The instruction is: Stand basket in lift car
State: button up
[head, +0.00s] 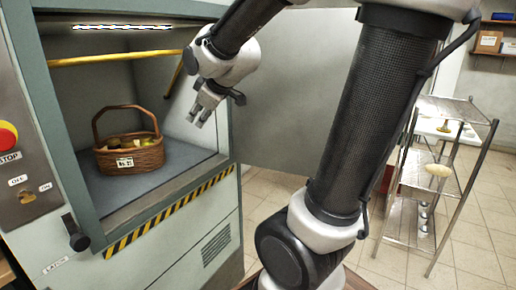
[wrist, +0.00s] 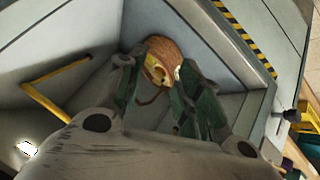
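The brown wicker basket (head: 132,158) stands upright on the grey floor of the lift car (head: 190,158), its arched handle up and a white label on its front. Yellowish contents show inside it. My gripper (head: 202,116) is up and to the right of the basket, at the car's opening, apart from it and empty. In the wrist view my gripper (wrist: 160,65) has its fingers spread, with the basket (wrist: 165,48) beyond them, partly hidden by the fingers.
A yellow bar (head: 115,58) crosses the car's upper part. A striped sill (head: 170,212) edges the opening. A control panel with a red stop button (head: 7,136) is at left. A metal shelf rack (head: 425,185) stands at right, with open tiled floor around it.

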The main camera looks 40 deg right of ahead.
jog(key=s+d+f+m+g, duration=0.1)
jog(key=s+m+g, duration=0.1)
jog(key=s, duration=0.9)
jog(key=s+d+f+m+g, duration=0.1)
jog(key=s+m, duration=0.4)
jog(key=s, duration=0.7)
jog(key=shift+d+f+m+g, duration=0.2)
jog(key=shift+f+m+g, duration=0.1)
jog(key=shift+f+g, duration=0.65)
jog(key=shift+r, duration=0.2)
